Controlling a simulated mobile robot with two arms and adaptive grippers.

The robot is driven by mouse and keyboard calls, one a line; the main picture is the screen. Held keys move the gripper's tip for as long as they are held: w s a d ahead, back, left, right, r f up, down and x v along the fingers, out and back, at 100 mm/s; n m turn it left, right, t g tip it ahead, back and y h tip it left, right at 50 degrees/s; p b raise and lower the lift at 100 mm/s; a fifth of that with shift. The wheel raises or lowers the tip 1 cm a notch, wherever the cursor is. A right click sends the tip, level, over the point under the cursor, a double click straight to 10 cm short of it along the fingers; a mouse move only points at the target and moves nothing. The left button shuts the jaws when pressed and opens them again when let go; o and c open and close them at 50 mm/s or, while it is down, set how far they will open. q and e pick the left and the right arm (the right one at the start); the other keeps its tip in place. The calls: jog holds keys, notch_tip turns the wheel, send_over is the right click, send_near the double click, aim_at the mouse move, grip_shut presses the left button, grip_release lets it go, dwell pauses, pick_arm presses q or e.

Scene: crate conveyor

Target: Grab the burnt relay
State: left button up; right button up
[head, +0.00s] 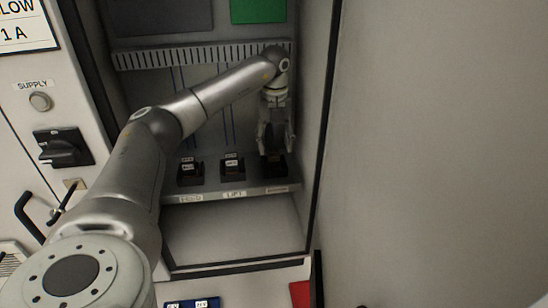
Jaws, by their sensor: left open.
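Three dark relays sit in a row on a shelf (220,196) inside an open cabinet: a left relay (190,178), a middle relay (232,174) and a right relay (274,170). The left and middle ones carry white labels. The right relay looks darker, and no label shows on it; it is partly hidden by my gripper. My left gripper (277,148) is open and points down at the right relay, its fingers just above or beside its top. I cannot tell whether they touch it. My right gripper is not in view.
The cabinet's right wall stands close beside my left gripper. A slotted duct (190,56) runs above. A supply switch (65,148) and a black handle (30,212) are on the left panel. A blue item (192,303) with white labels and a red item (300,293) lie at the bottom.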

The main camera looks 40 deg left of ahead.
aim_at(274, 152)
pick_arm(q)
jog(key=shift+s+a+f+p, duration=0.15)
jog(key=shift+f+p, duration=0.45)
jog(key=shift+f, duration=1.35)
jog(key=c, duration=1.1)
jog(key=shift+r, duration=0.15)
